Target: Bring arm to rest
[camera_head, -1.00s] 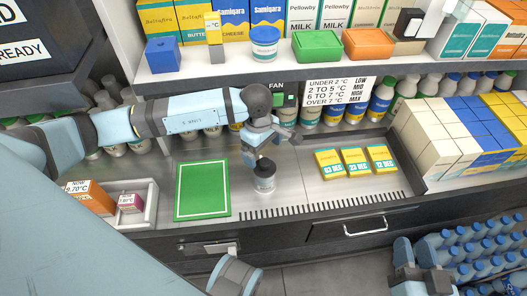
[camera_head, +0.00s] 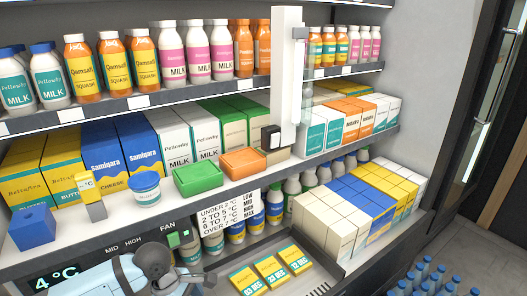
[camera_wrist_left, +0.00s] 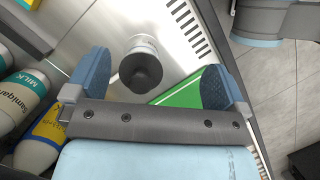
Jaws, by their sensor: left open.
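My left gripper (camera_wrist_left: 155,88) shows in the left wrist view with its two blue fingers spread wide and nothing clasped between them. A jar with a black lid (camera_wrist_left: 140,71) and a pale label stands on the metal counter beyond the fingers, apart from them as far as I can see. The green mat (camera_wrist_left: 186,96) lies beside the jar, partly hidden by the right-hand finger. In the head view only part of my left arm shows at the bottom edge; its gripper is out of the picture. My right gripper is in neither view.
Dated yellow packs (camera_head: 270,271) lie on the counter. The shelf above holds a blue box (camera_head: 32,227), a tub (camera_head: 146,187), a green box (camera_head: 198,178) and an orange box (camera_head: 243,162). Stacked cartons (camera_head: 345,225) stand at right.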

